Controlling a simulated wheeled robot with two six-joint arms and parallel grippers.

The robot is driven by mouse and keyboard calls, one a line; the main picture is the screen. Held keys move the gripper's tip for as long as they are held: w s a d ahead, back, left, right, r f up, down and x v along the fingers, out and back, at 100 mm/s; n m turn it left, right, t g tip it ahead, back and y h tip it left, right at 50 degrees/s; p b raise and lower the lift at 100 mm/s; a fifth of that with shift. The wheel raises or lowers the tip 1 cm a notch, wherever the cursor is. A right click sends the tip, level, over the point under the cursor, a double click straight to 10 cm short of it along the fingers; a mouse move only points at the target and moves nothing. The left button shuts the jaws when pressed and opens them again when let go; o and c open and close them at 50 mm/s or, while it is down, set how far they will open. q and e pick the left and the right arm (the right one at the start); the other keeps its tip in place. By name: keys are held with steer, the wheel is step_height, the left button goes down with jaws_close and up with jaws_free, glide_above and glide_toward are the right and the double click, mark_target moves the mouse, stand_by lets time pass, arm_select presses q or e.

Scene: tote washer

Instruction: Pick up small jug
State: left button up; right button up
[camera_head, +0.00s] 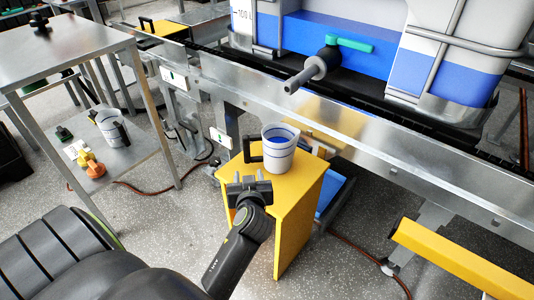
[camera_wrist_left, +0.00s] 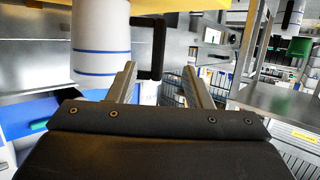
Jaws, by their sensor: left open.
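A small white jug (camera_head: 280,152) with blue bands and a black handle stands upright on a yellow stand (camera_head: 290,185). Its handle (camera_head: 252,150) points left in the head view. My left gripper (camera_head: 248,183) is open and empty, at the near edge of the stand, just short of the handle. In the left wrist view the jug (camera_wrist_left: 101,40) appears upside down at upper left. There the handle (camera_wrist_left: 158,45) lies ahead of the gap between the open fingers (camera_wrist_left: 160,72), apparently not between them. My right gripper is not in view.
A metal rail (camera_head: 390,165) runs behind the stand, with a large tank and its green-handled valve (camera_head: 325,60) above. Another jug (camera_head: 112,128) and an orange item (camera_head: 92,166) sit on a steel table's lower shelf at left. A yellow beam (camera_head: 460,262) is at lower right.

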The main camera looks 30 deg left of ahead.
mark_target(247, 157)
arm_select(q)
steer(key=b+x, duration=0.1)
steer(key=x, duration=0.7)
steer(key=shift+f, duration=0.1)
steer(key=b+x, duration=0.1)
steer(key=x, duration=0.2)
steer(key=shift+w+f, duration=0.2)
steer(key=shift+w, duration=0.05)
steer(key=shift+w+a+f, duration=0.1)
steer(key=shift+w+a, duration=0.3)
jaws_close()
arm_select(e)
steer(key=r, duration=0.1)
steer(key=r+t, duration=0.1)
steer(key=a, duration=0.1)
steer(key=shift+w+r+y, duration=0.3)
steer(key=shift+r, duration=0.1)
